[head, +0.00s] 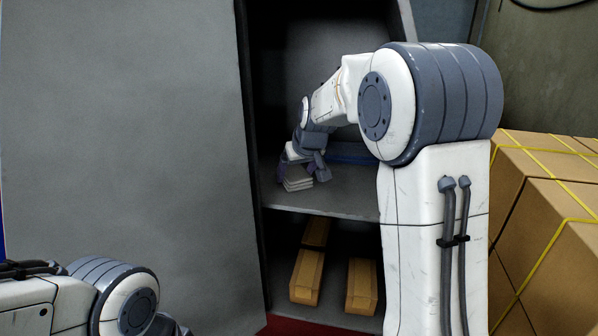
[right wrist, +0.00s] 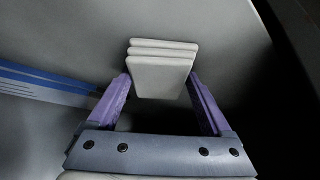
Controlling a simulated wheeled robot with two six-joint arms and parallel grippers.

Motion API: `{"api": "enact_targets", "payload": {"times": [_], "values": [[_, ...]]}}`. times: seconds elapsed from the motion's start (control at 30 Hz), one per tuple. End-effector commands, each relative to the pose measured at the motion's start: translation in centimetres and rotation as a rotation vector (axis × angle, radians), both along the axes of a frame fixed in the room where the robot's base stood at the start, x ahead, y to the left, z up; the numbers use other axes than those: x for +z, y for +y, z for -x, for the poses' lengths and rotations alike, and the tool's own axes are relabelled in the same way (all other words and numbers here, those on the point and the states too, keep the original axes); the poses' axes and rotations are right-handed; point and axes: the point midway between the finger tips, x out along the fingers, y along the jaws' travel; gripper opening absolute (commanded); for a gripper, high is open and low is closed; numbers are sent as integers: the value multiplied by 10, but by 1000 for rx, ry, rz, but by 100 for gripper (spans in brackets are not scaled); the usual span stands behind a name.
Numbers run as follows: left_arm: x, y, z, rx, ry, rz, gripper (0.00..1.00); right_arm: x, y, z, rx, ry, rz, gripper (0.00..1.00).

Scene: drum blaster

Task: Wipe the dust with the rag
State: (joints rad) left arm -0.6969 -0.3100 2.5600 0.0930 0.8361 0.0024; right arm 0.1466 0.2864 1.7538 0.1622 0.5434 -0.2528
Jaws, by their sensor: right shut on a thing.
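A pale folded rag (head: 298,183) is held at the shelf inside the open cabinet in the head view. In the right wrist view the rag (right wrist: 162,70) shows as stacked whitish layers between purple fingers. My right gripper (head: 303,170) is shut on the rag, low over the shelf (head: 340,200); it also shows in the right wrist view (right wrist: 160,88). I cannot tell whether the rag touches the shelf. No dust can be made out. Only part of my left arm shows at the lower left in the head view; its gripper is out of view.
A large grey cabinet door or panel (head: 120,130) stands at the left. Blue flat items (head: 350,157) lie at the back of the shelf. Strapped cartons (head: 545,230) stand at the right.

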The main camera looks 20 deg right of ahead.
Motion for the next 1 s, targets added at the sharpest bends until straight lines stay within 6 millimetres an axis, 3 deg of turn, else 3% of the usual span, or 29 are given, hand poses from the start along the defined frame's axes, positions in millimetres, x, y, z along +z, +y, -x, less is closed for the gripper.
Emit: {"api": "enact_targets", "payload": {"times": [0.23, 0.77, 1.0], "values": [[5, 0, 0, 0, 0, 0, 50, 5, 0, 1, 1, 4, -1, 40], [48, 0, 0, 0, 0, 0, 50, 59, 0, 0, 0, -1, 0, 40], [49, 0, 0, 0, 0, 0, 50, 60, 0, 0, 0, 0, 0, 40]]}}
